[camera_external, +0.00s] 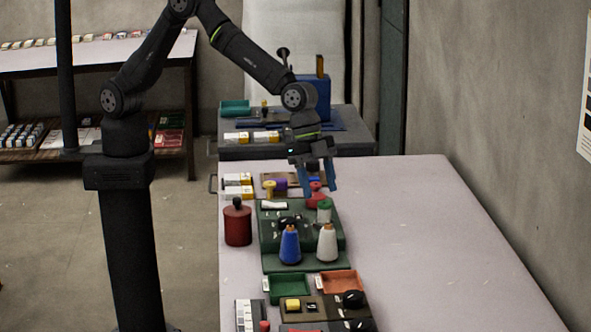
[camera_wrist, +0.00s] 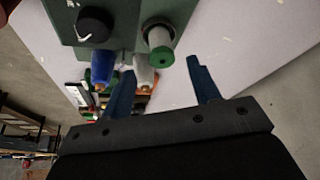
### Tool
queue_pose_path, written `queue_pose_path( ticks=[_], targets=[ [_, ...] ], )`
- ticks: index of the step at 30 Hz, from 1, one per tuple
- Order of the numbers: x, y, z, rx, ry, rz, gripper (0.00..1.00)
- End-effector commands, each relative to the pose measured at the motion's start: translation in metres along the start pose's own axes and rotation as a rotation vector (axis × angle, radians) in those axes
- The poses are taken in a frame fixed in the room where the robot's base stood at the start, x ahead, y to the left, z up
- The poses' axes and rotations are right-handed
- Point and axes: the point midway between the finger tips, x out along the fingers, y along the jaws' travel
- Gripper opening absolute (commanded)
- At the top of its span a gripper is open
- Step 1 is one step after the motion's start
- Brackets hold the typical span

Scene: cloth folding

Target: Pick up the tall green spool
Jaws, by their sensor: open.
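A spool with a green top and a pale body (camera_external: 324,212) stands near the back right of the dark green sewing-box-like stand (camera_external: 270,266). In the wrist view, its green end (camera_wrist: 161,57) shows just beyond my fingertips, roughly between their lines. My gripper (camera_external: 319,184) is open and empty, pointing down above and slightly behind the spool. Both blue fingers of my gripper (camera_wrist: 161,68) show apart in the wrist view. I see no contact with the spool.
A blue cone (camera_external: 290,246) and a white cone (camera_external: 327,244) stand in front of the spool. A dark red canister (camera_external: 237,226) stands left. Green and orange trays (camera_external: 340,284) lie in front. The table's right side is clear.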

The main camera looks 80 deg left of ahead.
Motion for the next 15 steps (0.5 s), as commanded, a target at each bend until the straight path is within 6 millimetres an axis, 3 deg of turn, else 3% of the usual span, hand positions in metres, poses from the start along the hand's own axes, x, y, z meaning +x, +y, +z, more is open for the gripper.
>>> queue_pose_path(
  ticks=[15],
  targets=[
    [0.052, -0.003, -0.002, 0.001, 0.002, -0.001, 0.56]
  ],
)
